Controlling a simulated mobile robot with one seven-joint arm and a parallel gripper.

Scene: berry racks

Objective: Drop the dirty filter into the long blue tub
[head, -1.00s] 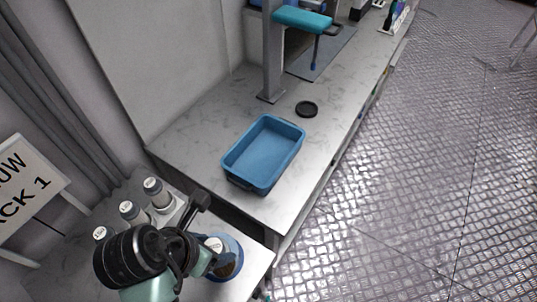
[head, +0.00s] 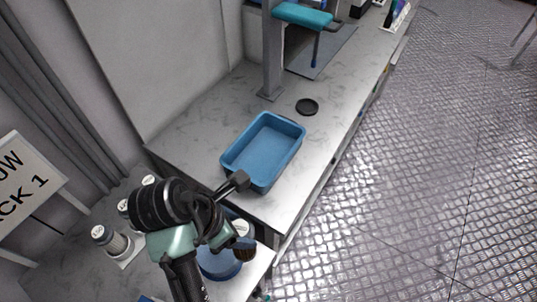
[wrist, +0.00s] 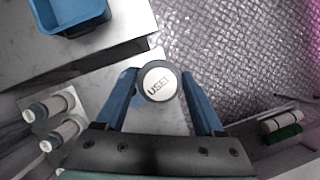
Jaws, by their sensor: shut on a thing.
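The dirty filter (wrist: 158,82) has a dark rim and a pale round cap, which reads "USED" in the wrist view. My gripper (wrist: 157,88) is shut on it, a blue finger at each side. In the head view the filter (head: 245,249) shows a dark brown body and hangs beside a round blue vessel (head: 217,265). The long blue tub (head: 265,150) lies on the marble counter beyond my gripper, and its inside looks empty. A corner of the tub (wrist: 73,25) shows at the top left of the wrist view.
Pale filters with round caps (head: 108,238) stand in a rack at the left, partly hidden by my arm. A black disc (head: 307,107) lies behind the tub, near a grey post (head: 271,55). A gap separates the near bench from the tub's counter. The metal floor at right is open.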

